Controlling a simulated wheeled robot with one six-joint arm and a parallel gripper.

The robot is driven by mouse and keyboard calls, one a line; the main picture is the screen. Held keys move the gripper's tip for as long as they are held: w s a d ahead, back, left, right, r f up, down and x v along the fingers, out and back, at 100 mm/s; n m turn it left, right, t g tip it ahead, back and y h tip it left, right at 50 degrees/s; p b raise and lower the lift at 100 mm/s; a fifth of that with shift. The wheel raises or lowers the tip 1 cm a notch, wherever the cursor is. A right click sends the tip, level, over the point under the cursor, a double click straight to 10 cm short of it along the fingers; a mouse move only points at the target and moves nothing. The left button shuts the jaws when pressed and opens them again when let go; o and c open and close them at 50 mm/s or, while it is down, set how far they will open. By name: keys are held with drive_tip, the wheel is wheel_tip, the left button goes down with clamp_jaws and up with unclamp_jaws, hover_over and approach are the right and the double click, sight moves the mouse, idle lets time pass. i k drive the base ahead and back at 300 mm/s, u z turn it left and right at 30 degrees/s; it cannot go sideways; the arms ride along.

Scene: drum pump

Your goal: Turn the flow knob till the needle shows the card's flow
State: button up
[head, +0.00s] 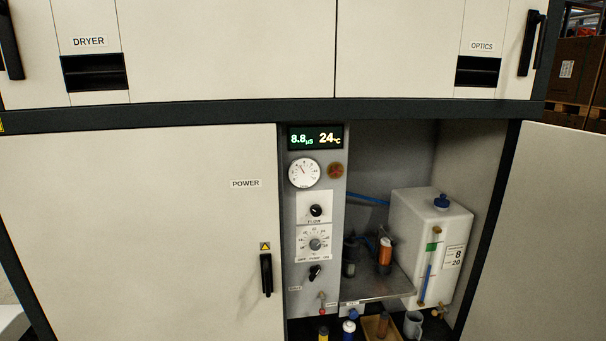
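The flow knob (316,211) is a small black knob on a white plate, with a label that seems to read FLOW under it. It is on the grey panel inside the open cabinet bay. The round white gauge (304,173) is above it, and its thin needle seems to point up and to the left; the scale is too small to read. A white card (454,256) on the tank shows an 8 and a 20; its small print is unreadable. My gripper is not in view.
A display (315,137) reads 8.8 µS and 24 °C. Below the flow knob are a scaled dial (315,244), another black knob (314,272) and a small red-tipped lever (322,295). A white tank (410,220) stands right. The open door (560,220) bounds the bay.

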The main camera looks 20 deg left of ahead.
sight(316, 210)
drive_tip(key=u, duration=1.9)
drive_tip(key=i, duration=1.1)
drive_tip(key=z, duration=1.95)
